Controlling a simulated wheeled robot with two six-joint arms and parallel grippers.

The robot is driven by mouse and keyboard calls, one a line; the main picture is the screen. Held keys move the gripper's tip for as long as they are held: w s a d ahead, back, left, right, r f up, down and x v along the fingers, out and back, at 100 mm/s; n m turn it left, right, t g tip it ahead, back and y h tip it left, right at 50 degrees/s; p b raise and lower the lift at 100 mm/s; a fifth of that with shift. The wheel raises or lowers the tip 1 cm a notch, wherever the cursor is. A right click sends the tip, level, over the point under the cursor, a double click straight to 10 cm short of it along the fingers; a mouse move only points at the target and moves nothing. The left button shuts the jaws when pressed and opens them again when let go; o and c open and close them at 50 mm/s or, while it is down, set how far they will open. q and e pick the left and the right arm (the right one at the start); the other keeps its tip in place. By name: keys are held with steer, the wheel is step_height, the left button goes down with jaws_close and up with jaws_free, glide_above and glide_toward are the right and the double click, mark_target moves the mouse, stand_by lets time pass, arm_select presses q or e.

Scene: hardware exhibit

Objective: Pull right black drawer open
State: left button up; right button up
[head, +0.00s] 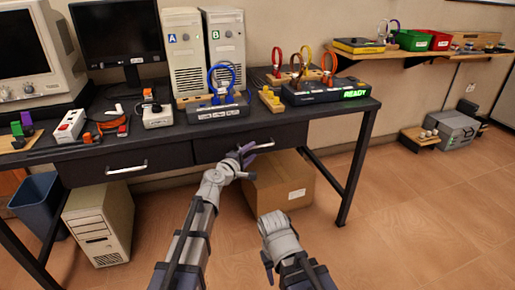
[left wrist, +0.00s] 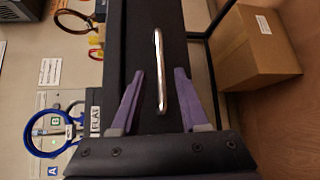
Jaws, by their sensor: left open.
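The right black drawer (head: 208,149) is under the desk top, and its front looks flush with the desk. Its silver bar handle (head: 264,145) shows just right of my left gripper (head: 243,153). In the left wrist view the handle (left wrist: 158,60) runs lengthwise between the two purple fingers of my left gripper (left wrist: 160,75), which is open. A gap shows on both sides of the handle. The drawer front (left wrist: 175,20) is behind it. My right gripper (head: 268,266) is low in front of the desk, away from the drawer; its fingers are mostly hidden.
The left drawer (head: 90,172) has its own silver handle and is shut. A cardboard box (head: 285,180) stands on the floor under the right drawer. A desk leg (head: 357,165) stands to its right. Devices and cables cover the desk top (head: 180,133).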

mark_target(257, 147)
arm_select(q)
steer(key=x, duration=0.5)
steer(key=shift+w+b, duration=0.2)
steer(key=shift+b, duration=0.15)
steer(key=shift+d, duration=0.1)
steer(key=shift+c, duration=0.3)
jaws_close()
stand_by(0.6)
